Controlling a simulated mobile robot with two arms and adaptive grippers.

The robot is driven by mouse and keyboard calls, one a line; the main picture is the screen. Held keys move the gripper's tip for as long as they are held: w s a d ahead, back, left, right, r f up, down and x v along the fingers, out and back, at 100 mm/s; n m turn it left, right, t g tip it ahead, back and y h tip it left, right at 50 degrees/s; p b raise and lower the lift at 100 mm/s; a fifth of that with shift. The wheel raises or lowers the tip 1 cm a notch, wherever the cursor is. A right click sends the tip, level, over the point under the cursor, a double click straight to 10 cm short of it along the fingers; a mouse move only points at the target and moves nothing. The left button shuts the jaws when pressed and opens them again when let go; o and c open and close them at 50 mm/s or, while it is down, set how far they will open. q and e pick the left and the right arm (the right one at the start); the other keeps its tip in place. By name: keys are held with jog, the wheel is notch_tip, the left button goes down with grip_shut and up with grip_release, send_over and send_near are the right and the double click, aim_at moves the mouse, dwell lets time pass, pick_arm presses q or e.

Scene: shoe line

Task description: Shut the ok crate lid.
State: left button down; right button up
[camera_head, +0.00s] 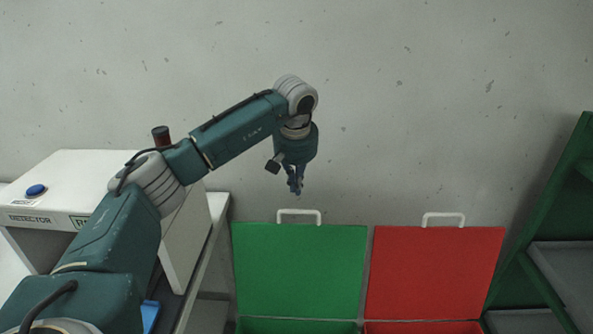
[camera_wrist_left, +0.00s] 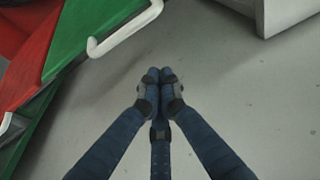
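A green crate has its lid (camera_head: 300,268) standing open, raised toward the wall, with a white handle (camera_head: 299,213) on its top edge. No ok label shows on it. The lid (camera_wrist_left: 80,32) and its white handle (camera_wrist_left: 126,30) also show in the left wrist view. My left gripper (camera_head: 296,190) hangs pointing down just above the handle in the head view. In the left wrist view the fingertips (camera_wrist_left: 160,76) are together with nothing between them, apart from the handle. My right gripper is not in view.
A red crate's lid (camera_head: 435,270) with a white handle (camera_head: 443,217) stands open just to the right. A white detector machine (camera_head: 75,175) with a blue button stands at left. A green rack (camera_head: 560,200) with grey trays is at right. The wall is behind.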

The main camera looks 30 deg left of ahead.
pick_arm(q)
jog(key=s+d+f, duration=0.1)
jog(key=s+d+f+p, duration=0.1)
jog(key=s, duration=0.1)
jog(key=shift+p, duration=0.3)
jog(key=shift+w, duration=0.1)
